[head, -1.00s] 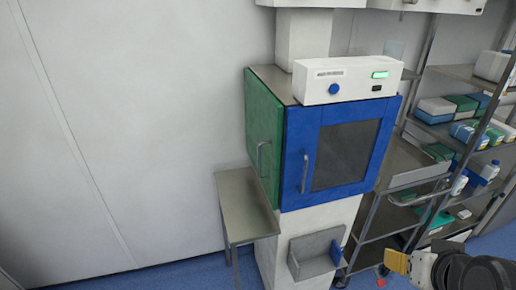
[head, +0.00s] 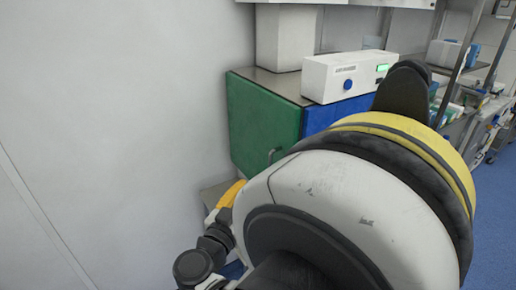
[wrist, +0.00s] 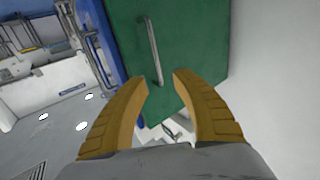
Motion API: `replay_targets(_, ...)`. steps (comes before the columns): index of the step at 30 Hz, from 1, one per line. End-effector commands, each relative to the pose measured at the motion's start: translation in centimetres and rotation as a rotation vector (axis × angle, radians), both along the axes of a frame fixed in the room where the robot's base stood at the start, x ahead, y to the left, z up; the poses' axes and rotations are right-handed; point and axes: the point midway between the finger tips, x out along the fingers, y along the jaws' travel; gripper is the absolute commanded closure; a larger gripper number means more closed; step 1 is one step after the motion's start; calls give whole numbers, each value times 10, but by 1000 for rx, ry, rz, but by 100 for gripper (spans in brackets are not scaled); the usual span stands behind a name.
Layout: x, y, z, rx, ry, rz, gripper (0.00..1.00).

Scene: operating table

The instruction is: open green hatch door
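The green hatch door (head: 260,122) is on the left side of the cabinet and looks shut. In the wrist view the green door (wrist: 198,50) fills the upper middle, with its metal bar handle (wrist: 153,50) running up and down, slightly tilted. My gripper (wrist: 160,82) is open and empty, its yellow fingers spread to either side of the line to the handle's lower end. I cannot tell that it touches the handle.
The blue front door (head: 338,112) is mostly hidden behind my arm. A white control box (head: 340,78) stands on the cabinet top. A white wall (head: 110,100) rises close at the left. A small metal side table (head: 218,192) is partly visible below the green door. Shelves stand at the right.

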Motion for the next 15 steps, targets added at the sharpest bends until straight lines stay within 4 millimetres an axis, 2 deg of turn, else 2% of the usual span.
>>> replay_targets(2, 0, -2, -7, -4, 15, -13, 68)
replay_targets(5, 11, -8, -7, -4, 16, -19, 68)
replay_targets(15, 73, -33, -7, -3, 13, -17, 68)
